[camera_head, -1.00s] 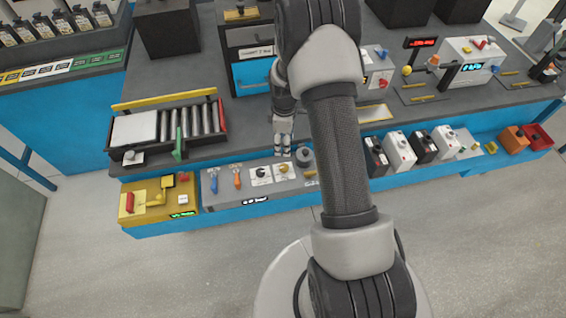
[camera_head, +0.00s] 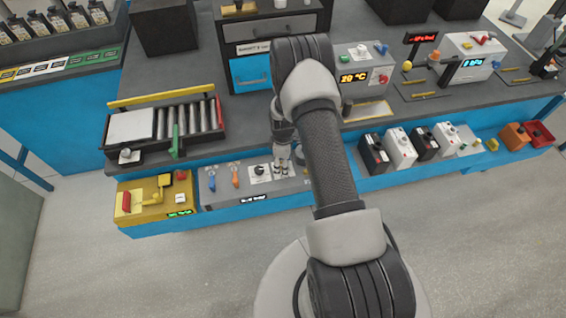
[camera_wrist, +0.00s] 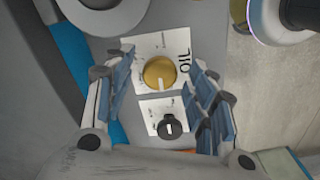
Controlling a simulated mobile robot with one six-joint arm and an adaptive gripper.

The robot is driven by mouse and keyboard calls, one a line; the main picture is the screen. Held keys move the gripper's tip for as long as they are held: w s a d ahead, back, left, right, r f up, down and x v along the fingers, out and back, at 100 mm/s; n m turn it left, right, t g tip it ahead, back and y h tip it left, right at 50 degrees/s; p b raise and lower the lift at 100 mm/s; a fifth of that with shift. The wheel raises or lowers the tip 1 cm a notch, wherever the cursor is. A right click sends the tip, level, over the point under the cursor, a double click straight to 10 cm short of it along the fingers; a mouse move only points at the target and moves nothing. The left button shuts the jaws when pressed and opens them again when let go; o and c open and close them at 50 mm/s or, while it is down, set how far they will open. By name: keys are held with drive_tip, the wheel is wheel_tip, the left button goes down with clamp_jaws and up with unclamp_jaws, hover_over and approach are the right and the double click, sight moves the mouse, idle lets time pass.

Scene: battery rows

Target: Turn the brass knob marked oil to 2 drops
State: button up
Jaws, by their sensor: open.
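The brass knob (camera_wrist: 160,73) sits on a white dial plate marked OIL (camera_wrist: 184,60) in the wrist view. Its pale pointer line runs down toward the plate's lower edge; the scale marks are too small to read. My gripper (camera_wrist: 160,78) is open, with one finger on each side of the knob and apart from it. In the head view my gripper (camera_head: 282,168) is over the grey panel (camera_head: 220,199) and hides the brass knob. A black knob (camera_wrist: 170,127) on its own white plate is beside the brass one; it also shows in the head view (camera_head: 260,171).
Blue (camera_head: 212,184) and orange (camera_head: 235,177) levers stand left of the knobs on the panel. A yellow box (camera_head: 150,199) stands further left. A large grey round part (camera_wrist: 103,8) lies beside the oil plate in the wrist view. Black and white batteries (camera_head: 400,150) stand to the right.

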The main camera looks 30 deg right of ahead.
drive_tip(key=shift+c, duration=0.2)
drive_tip(key=c, duration=1)
drive_tip(key=shift+c, duration=0.2)
